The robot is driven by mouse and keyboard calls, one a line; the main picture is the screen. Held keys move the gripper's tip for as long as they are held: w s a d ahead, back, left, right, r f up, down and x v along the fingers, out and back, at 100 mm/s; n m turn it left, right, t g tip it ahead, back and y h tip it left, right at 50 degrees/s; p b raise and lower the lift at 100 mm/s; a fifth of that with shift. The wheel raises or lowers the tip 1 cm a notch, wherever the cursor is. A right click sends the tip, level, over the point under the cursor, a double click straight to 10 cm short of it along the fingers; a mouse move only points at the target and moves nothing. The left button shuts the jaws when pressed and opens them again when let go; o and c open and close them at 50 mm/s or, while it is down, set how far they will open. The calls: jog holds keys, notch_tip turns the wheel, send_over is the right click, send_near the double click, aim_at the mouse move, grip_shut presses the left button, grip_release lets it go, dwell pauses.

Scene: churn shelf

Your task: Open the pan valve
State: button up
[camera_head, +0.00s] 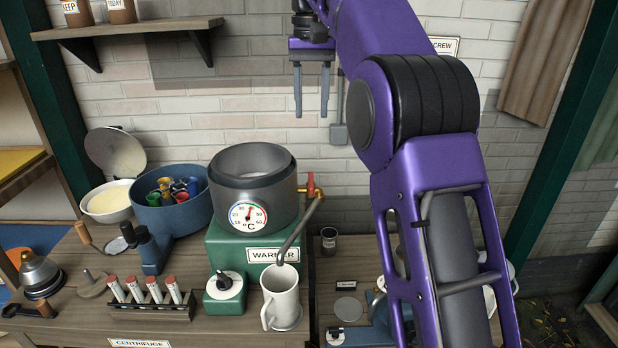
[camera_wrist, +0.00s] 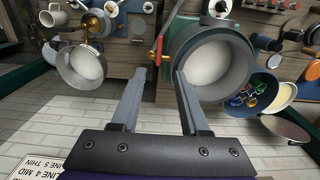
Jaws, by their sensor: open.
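The grey metal pan (camera_head: 255,172) stands on the green warmer block, with a round thermometer dial on its front. Its valve (camera_head: 311,186) is on the right side, with a red handle and brass body. A grey spout runs down from it toward a white mug (camera_head: 281,296); no flow shows. In the wrist view the pan (camera_wrist: 241,70) is right of centre and the red valve handle (camera_wrist: 164,37) lies beyond the fingertips. My gripper (camera_head: 311,113) is open and empty, fingers pointing down, above the valve and apart from it. It also shows in the wrist view (camera_wrist: 160,72).
A blue tub (camera_head: 180,215) of coloured pieces and a white bowl stand left of the pan. A tube rack (camera_head: 150,310) and a green-based knob (camera_head: 224,284) are in front. My purple arm hides much of the right side. A second pan (camera_wrist: 70,78) with brass fittings shows in the wrist view.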

aim_at(312, 183)
notch_tip(312, 183, down, 16)
jog(key=b, duration=0.5)
jog(key=shift+f, duration=0.2)
grip_shut()
